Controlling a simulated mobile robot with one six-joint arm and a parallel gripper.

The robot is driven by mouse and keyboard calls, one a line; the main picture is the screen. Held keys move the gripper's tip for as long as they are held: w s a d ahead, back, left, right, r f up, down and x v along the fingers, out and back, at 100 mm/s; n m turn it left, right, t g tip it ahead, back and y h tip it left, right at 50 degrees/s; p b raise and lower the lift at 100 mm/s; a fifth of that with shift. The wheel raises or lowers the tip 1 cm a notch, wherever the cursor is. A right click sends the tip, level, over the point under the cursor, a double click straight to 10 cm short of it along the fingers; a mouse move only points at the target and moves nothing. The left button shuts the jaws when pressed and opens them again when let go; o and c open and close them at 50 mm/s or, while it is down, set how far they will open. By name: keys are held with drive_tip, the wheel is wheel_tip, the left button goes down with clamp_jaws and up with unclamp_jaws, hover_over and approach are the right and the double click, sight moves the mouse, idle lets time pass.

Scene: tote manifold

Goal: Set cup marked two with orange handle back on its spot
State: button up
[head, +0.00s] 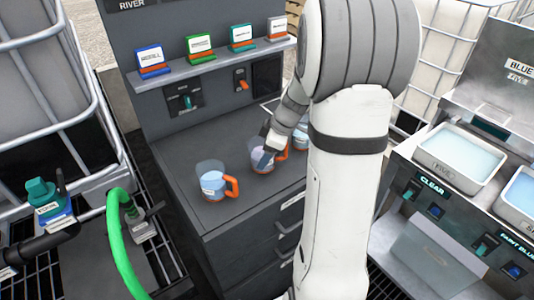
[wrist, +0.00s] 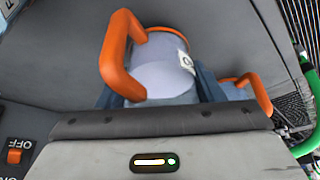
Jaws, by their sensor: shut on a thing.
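My gripper (head: 268,151) is shut on a clear cup (head: 256,152) with an orange handle at the dark counter. In the wrist view, this held cup (wrist: 165,75) sits between the fingers, its orange handle (wrist: 113,55) toward the left. A white tag on it is only partly seen, and I cannot read a two. A second clear cup (head: 213,184) with an orange handle stands on the counter to the left. A third cup (head: 301,138) is mostly hidden behind my arm. I cannot tell whether the held cup touches the counter.
The dark counter (head: 215,222) has free room around the left cup. A shelf (head: 212,58) above carries several coloured tags. A switch panel (head: 184,99) is on the back wall. Basins of pale liquid (head: 460,152) are at right; a green hose (head: 118,245) is at left.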

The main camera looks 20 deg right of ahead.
drive_tip(key=shift+f, duration=0.25)
drive_tip(key=shift+f, duration=0.1)
drive_tip(key=o, duration=1.2)
drive_tip(key=shift+r, duration=0.2)
drive_tip(key=v, duration=1.1)
drive_tip(key=s+a+m+h, duration=0.1)
drive_tip(key=s+a+m, duration=0.2)
drive_tip(key=s+a, duration=0.1)
drive_tip(key=s+a+f+m+h, duration=0.1)
drive_tip(key=s+a+m, duration=0.3)
drive_tip(key=s, duration=0.3)
drive_tip(key=s+a+m+h, duration=0.1)
drive_tip(key=s+a+m, duration=0.3)
drive_tip(key=s+a, duration=0.2)
drive_tip(key=shift+f+h, duration=0.3)
